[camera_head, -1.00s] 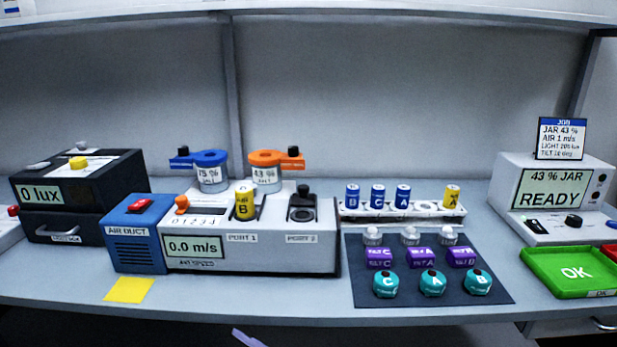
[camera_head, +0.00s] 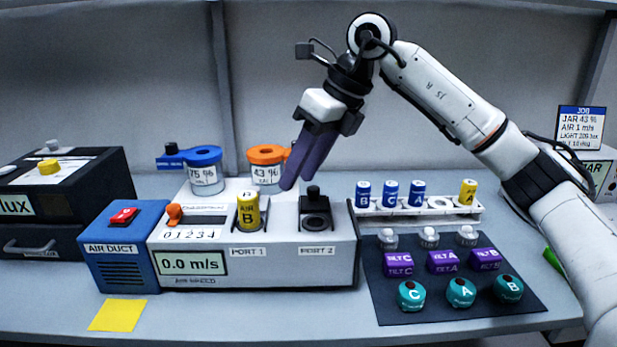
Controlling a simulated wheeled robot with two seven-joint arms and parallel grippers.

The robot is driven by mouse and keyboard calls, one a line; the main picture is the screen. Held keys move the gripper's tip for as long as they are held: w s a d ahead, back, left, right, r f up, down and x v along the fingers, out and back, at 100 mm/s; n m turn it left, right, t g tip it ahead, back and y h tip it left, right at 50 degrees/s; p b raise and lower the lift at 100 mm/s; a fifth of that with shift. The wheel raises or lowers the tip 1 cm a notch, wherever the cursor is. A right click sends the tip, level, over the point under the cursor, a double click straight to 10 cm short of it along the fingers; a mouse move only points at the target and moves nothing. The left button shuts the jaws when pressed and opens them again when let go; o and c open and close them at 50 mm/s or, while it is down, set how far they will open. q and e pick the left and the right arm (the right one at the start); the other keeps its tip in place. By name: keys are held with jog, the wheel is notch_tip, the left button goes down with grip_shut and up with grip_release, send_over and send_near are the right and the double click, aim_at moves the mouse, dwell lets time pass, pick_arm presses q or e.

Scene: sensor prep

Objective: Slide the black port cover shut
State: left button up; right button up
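The black port cover (camera_head: 313,194) is a small dark slide with an upright knob at the back of port 2, on top of the white air speed unit (camera_head: 300,270). In front of the knob the round dark opening of port 2 (camera_head: 315,222) shows uncovered. My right gripper (camera_head: 297,184) reaches in from the right, its purple fingers pointing down and left. The fingers lie side by side with no clear gap and nothing visible between them. They appear above and left of the knob, apart from it. My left gripper is out of view.
A yellow AIR B sensor (camera_head: 248,211) stands in port 1, left of port 2. Blue (camera_head: 204,170) and orange-lidded (camera_head: 266,165) jars stand behind the unit. A sensor rack (camera_head: 430,213) and dark mat (camera_head: 400,311) lie to the right. My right arm hides part of the right side.

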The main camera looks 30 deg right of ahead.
jog(key=m+h, duration=0.1)
jog(key=h, duration=0.1)
send_near(313, 188)
jog(key=r, duration=0.1)
jog(key=x, duration=0.9)
jog(key=shift+s+d+f, duration=0.1)
jog(key=shift+s+f, duration=0.1)
jog(key=shift+s, duration=0.05)
jog(key=shift+c, duration=0.2)
grip_shut()
